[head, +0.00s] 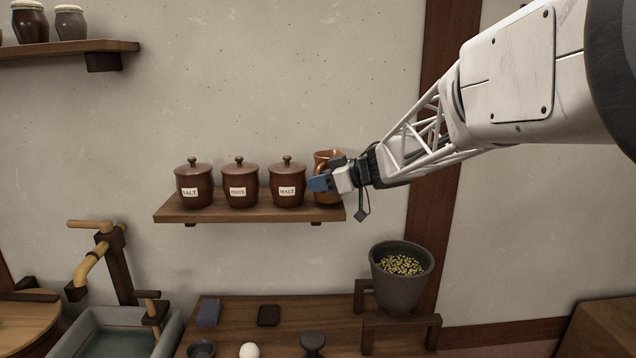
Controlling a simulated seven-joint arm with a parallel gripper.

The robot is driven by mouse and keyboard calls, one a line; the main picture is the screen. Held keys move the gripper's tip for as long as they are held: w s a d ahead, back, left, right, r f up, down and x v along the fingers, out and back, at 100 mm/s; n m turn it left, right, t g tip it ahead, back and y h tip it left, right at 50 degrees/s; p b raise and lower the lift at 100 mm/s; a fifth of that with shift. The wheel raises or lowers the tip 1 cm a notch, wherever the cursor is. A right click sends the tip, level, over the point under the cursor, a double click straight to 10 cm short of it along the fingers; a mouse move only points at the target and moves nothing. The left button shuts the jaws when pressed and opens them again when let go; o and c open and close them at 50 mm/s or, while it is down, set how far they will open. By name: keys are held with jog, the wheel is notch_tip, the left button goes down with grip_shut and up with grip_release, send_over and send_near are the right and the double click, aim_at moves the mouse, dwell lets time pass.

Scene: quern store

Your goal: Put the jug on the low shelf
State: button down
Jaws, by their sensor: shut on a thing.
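The jug (327,158) is copper-brown and upright at the right end of the low wall shelf (240,213). Its lower part is partly hidden by my gripper. Its base appears to be at the shelf board, but I cannot tell whether it rests on it. My gripper (322,183), with blue fingertips, comes in from the right and is shut on the jug. The far finger is hidden.
Lidded jars labelled SALT (193,187), an unclear word (240,187) and MALT (287,184) stand left of the jug. A higher shelf (60,48) holds more jars. Below, a counter (250,311) carries small items and a grain-filled pot (401,285) on a stand.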

jog(key=shift+f, duration=0.4)
jog(key=c, duration=1)
grip_release()
jog(key=shift+c, duration=0.2)
jog(key=v, duration=0.7)
jog(key=shift+s+d, duration=0.2)
jog(key=shift+d, duration=0.15)
jog(key=shift+r, duration=0.1)
